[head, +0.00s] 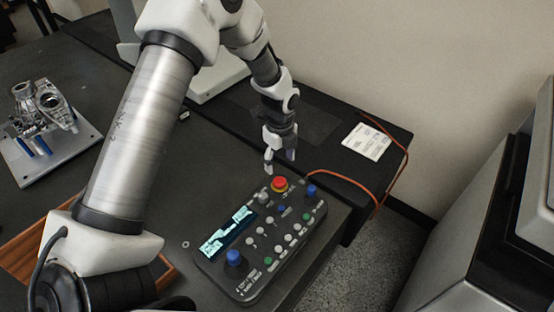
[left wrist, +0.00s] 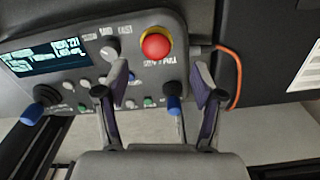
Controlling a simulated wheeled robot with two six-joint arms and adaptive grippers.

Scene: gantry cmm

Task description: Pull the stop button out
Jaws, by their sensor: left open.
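The stop button (head: 279,184) is a red mushroom knob on a yellow ring at the far end of the dark control panel (head: 216,263). In the left wrist view the red stop button (left wrist: 156,46) lies beyond the fingertips, between their lines. My left gripper (head: 280,168) is open and empty, just above and behind the button in the head view, fingers pointing down. It also shows in the left wrist view (left wrist: 160,78), with its two fingers apart. No contact with the button is visible. My right gripper is not in view.
An orange cable (head: 345,178) runs from the panel's far end. A metal part on a fixture plate (head: 45,130) stands at the left. A paper sheet (head: 366,141) lies behind.

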